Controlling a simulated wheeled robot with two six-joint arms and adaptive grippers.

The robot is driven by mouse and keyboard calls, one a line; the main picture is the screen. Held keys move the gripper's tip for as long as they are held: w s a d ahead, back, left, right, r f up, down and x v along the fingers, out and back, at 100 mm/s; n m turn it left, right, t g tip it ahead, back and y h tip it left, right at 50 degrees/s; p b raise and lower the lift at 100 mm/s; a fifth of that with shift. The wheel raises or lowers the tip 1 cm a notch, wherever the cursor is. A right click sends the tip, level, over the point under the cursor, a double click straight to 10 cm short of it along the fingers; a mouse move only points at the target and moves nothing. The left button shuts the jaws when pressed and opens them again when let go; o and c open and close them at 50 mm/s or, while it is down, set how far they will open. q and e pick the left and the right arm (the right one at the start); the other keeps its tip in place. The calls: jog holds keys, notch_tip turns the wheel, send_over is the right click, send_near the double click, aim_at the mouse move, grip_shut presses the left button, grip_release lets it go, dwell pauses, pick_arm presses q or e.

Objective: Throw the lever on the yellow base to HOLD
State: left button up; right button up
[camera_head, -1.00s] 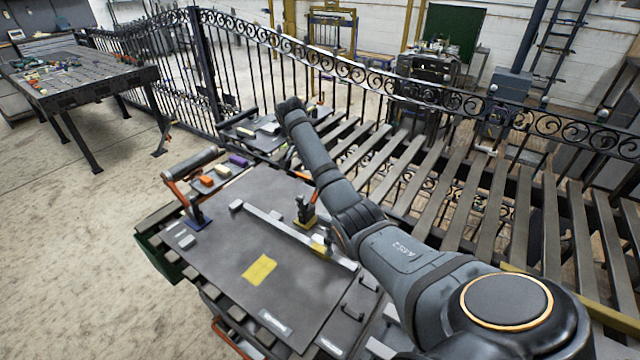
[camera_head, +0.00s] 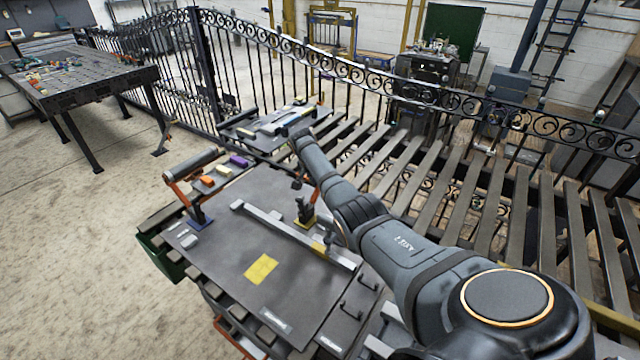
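The yellow base (camera_head: 307,222) sits on the grey work table (camera_head: 225,265), with a dark upright lever part (camera_head: 304,209) on it. A thin orange-red rod (camera_head: 314,196) shows just above, partly behind my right arm. My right arm comes in from the lower right and its far end is bent above and behind the lever. A small dark tip (camera_head: 297,184), which looks like part of my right gripper, shows just above the lever; its fingers are mostly hidden. I cannot tell whether it touches the lever. No HOLD marking is readable. My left gripper is out of view.
A long grey bar (camera_head: 285,232) crosses the table beside the yellow base. A yellow patch (camera_head: 261,269) lies in front. A scroll gate (camera_head: 380,85) stands behind.

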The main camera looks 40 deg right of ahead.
grip_shut()
